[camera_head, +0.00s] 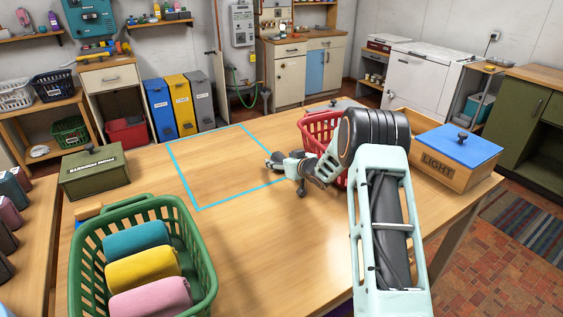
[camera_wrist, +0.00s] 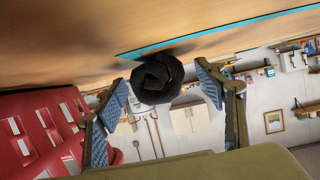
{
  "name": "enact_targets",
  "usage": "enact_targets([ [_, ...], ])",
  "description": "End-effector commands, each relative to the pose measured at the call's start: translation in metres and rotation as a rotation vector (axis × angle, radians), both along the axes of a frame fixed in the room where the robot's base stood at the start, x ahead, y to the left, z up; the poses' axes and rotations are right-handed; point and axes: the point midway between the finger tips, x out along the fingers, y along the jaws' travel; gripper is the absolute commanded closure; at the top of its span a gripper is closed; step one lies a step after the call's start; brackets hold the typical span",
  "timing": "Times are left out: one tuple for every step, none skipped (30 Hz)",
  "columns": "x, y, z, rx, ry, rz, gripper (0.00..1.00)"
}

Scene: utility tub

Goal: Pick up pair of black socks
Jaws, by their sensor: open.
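The pair of black socks (camera_wrist: 157,79) is a dark rolled bundle on the wooden table, beside the blue taped line in the wrist view. My gripper (camera_wrist: 161,87) is open, with one blue-padded finger to each side of the bundle in that picture. Gaps show between the bundle and both pads, and I cannot tell how far ahead of the fingertips it lies. In the head view my gripper (camera_head: 287,172) is low over the table, by the right side of the blue taped outline (camera_head: 183,182). The socks cannot be told apart clearly from the gripper there.
A red basket (camera_head: 316,124) stands close behind my gripper and shows at left in the wrist view. A wooden LIGHT box (camera_head: 437,163) with a blue lid stands right. A green basket (camera_head: 195,240) holds rolled cloths at front left. The taped area is clear.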

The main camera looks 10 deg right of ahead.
Motion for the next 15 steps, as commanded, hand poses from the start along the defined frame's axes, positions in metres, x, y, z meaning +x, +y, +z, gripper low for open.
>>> enact_targets([
  [-0.0001,-0.0002,0.0001,0.0,0.0,0.0,0.36],
  [-0.0001,-0.0001,0.0002,0.0,0.0,0.0,0.4],
  [-0.0001,-0.0001,0.0002,0.0,0.0,0.0,0.44],
  [-0.0002,-0.0002,0.0002,0.0,0.0,0.0,0.47],
  [-0.0002,-0.0002,0.0002,0.0,0.0,0.0,0.51],
  [-0.0002,-0.0002,0.0002,0.0,0.0,0.0,0.55],
  [-0.0002,-0.0003,0.0002,0.0,0.0,0.0,0.58],
  [-0.0002,-0.0003,0.0003,0.0,0.0,0.0,0.62],
  [-0.0002,-0.0003,0.0003,0.0,0.0,0.0,0.66],
  [-0.0002,-0.0003,0.0003,0.0,0.0,0.0,0.69],
  [-0.0002,-0.0003,0.0003,0.0,0.0,0.0,0.73],
  [-0.0002,-0.0003,0.0003,0.0,0.0,0.0,0.77],
  [-0.0002,-0.0003,0.0004,0.0,-0.001,0.0,0.8],
  [-0.0001,-0.0002,0.0007,0.0,-0.001,0.0,0.81],
  [-0.0001,-0.0002,0.0007,0.0,-0.001,0.0,0.81],
])
